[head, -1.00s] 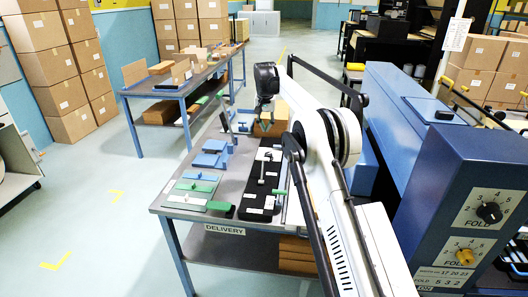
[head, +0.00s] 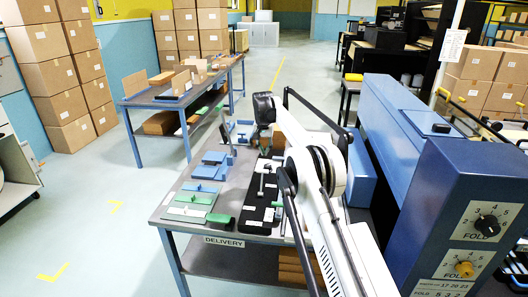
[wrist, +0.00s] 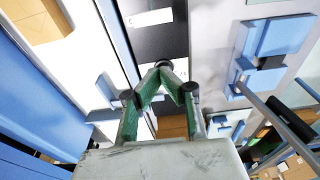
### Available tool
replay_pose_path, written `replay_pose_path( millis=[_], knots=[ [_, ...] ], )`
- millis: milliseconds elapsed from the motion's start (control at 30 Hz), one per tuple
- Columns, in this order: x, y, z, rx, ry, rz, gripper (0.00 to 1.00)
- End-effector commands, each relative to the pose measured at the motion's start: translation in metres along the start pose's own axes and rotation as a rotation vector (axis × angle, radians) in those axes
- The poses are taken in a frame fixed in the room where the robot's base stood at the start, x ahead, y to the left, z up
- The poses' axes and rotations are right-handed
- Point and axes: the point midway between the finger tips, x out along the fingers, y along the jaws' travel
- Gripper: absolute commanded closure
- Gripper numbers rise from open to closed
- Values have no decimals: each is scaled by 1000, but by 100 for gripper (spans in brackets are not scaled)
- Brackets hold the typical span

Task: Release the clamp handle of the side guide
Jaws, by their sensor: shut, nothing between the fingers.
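My gripper (head: 264,150) hangs over the delivery table, above the far end of the black strip; its green fingers are shut and empty. In the wrist view the finger tips (wrist: 163,66) meet above a dark and white surface. A grey lever (head: 225,132) stands tilted up beside the blue blocks, left of my gripper. In the wrist view a grey rod (wrist: 278,120) runs from a blue block (wrist: 272,40) at the right, apart from the fingers. I cannot tell for certain which part is the side guide's clamp handle.
The delivery table (head: 170,213) carries blue blocks (head: 210,172), green plates (head: 190,198) and a black strip (head: 255,215) with small handles. The blue folding machine (head: 410,130) stands close on the right. Another table (head: 150,100) stands behind, with open floor at the left.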

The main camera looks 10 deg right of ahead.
Motion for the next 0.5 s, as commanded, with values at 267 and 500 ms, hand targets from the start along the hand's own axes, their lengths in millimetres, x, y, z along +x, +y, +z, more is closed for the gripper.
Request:
replay_pose_path(
  millis=[267, 500],
  knots=[
    [46, 0, 0, 0, 0, 0, 100],
    [71, 0, 1, 0, 0, 0, 100]
  ],
)
